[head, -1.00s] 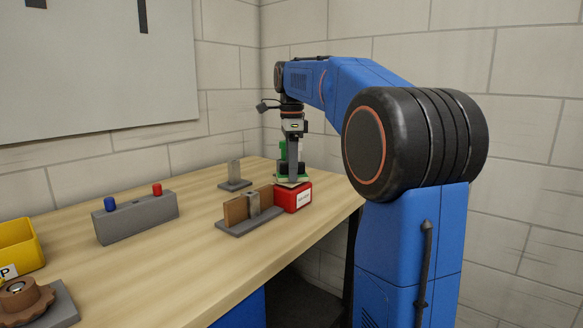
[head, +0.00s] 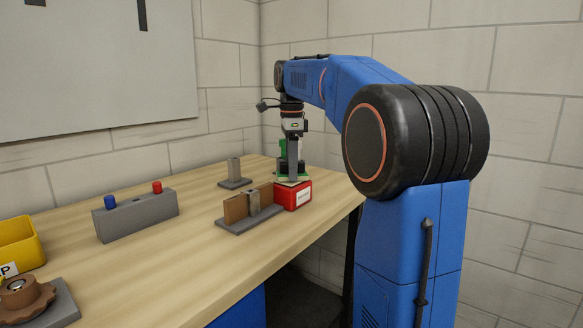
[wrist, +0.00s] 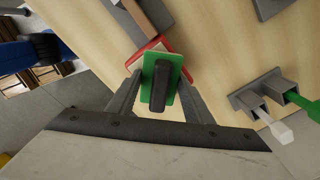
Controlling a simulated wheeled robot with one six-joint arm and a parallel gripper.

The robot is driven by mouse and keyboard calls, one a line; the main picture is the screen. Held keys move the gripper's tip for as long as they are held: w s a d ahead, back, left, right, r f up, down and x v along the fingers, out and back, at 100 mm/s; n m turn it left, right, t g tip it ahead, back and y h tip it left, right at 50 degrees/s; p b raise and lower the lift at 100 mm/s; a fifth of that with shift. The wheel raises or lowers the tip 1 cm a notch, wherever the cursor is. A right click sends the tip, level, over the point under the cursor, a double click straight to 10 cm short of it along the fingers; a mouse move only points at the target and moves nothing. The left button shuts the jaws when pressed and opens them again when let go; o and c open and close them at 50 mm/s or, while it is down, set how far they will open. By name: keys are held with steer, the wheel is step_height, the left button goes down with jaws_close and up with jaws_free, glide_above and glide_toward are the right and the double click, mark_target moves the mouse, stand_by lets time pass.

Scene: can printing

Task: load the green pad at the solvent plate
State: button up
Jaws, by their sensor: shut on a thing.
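My gripper (head: 293,174) points down at the right end of the bench, shut on the black handle (wrist: 158,88) of the green pad (wrist: 174,78). The pad is a flat green rectangle; in the head view only a thin green edge shows below my fingers. The solvent plate (head: 293,198) is a red block with a white label on its front and a pale top. The pad is right over it, offset from its centre in the wrist view, where the red rim (wrist: 154,44) shows beyond the pad. I cannot tell whether pad and plate touch.
A grey stand with brown panels (head: 234,211) sits close left of the plate. Behind are a small grey post (head: 234,172) and a holder (wrist: 258,97) with white and green handles. A grey block with blue and red knobs (head: 136,217) stands further left.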

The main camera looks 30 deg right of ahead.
steer(key=shift+r, duration=3.5)
